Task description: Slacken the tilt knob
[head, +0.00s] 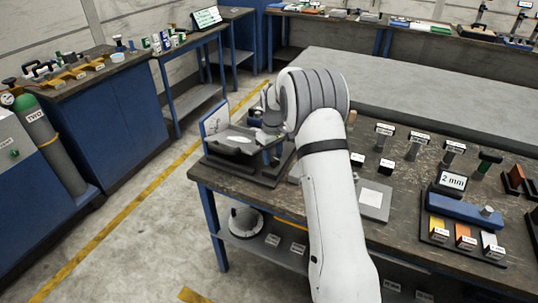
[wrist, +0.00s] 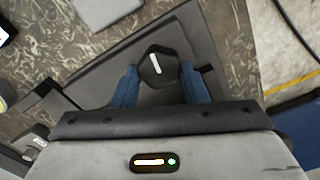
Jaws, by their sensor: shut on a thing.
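The tilt knob (wrist: 155,68) is a dark, many-sided knob with a white line on its top, seen in the wrist view. My gripper (wrist: 160,76) has one blue finger on each side of the knob and is shut on it. The white line stands nearly upright in the picture, leaning slightly. In the head view a dark fixture (head: 236,150) with a flat plate stands at the near left corner of the workbench.
The workbench (head: 405,215) carries labelled pieces, a small display reading 2 mm (head: 452,181) and a blue block (head: 465,210) right of my arm. A side bench (head: 100,110) stands left, across open floor.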

